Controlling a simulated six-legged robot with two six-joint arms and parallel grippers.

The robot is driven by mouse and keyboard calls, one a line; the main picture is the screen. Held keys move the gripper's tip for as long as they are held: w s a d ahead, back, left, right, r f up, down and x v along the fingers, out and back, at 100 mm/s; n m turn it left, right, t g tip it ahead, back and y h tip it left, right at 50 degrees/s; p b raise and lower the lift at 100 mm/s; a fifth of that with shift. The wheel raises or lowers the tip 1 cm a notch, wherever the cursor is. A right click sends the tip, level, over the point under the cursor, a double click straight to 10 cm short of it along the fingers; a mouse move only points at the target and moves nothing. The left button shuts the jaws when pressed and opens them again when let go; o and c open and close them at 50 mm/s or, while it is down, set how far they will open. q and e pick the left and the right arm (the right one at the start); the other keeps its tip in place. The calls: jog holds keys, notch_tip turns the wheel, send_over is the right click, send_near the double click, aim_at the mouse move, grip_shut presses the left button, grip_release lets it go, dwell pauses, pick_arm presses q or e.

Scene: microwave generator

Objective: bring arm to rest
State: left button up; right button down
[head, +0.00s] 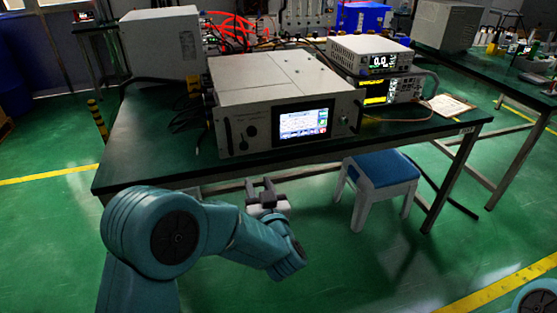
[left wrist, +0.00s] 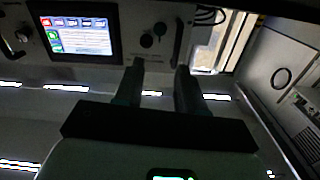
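My left arm comes in from the lower left in the head view. Its gripper (head: 260,188) is in front of the table's front edge, below the microwave generator. The two fingers stand apart with nothing between them. The left wrist view shows the same gripper (left wrist: 158,85) with a gap between its fingers and the generator's front panel beyond. The microwave generator (head: 265,75) is a grey box with a lit screen and a knob, on the dark green table (head: 150,155). The gripper appears apart from it. My right gripper is not in view; only a teal part shows at the lower right corner.
A blue-topped stool (head: 385,168) stands under the table's front edge, right of my left gripper. Stacked instruments (head: 370,55) and a clipboard (head: 446,106) sit right of the generator. A grey box (head: 162,42) stands behind left. The green floor (head: 400,270) in front is clear.

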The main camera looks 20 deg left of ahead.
pick_arm(q)
jog(key=s+a+f+g, duration=0.2)
jog(key=a+f, duration=0.5)
jog(key=f, duration=0.3)
jog(key=s+d+f+m+g+h, duration=0.2)
jog(key=s+f+h, duration=0.25)
jog(key=f, duration=0.45)
jog(key=s+d+f+m+g+h, duration=0.1)
jog(key=s+d+f+g+h, duration=0.15)
jog(key=s+f, duration=0.45)
jog(key=s+d+f+g+h, duration=0.3)
jog(key=s+d+g, duration=0.15)
jog(key=s, duration=0.45)
jog(key=s+d+f+g+h, duration=0.4)
jog(key=s+d, duration=0.2)
jog(key=s, duration=0.3)
notch_tip(320, 180, up, 15)
jog(key=p, duration=1.4)
jog(key=shift+f, duration=0.15)
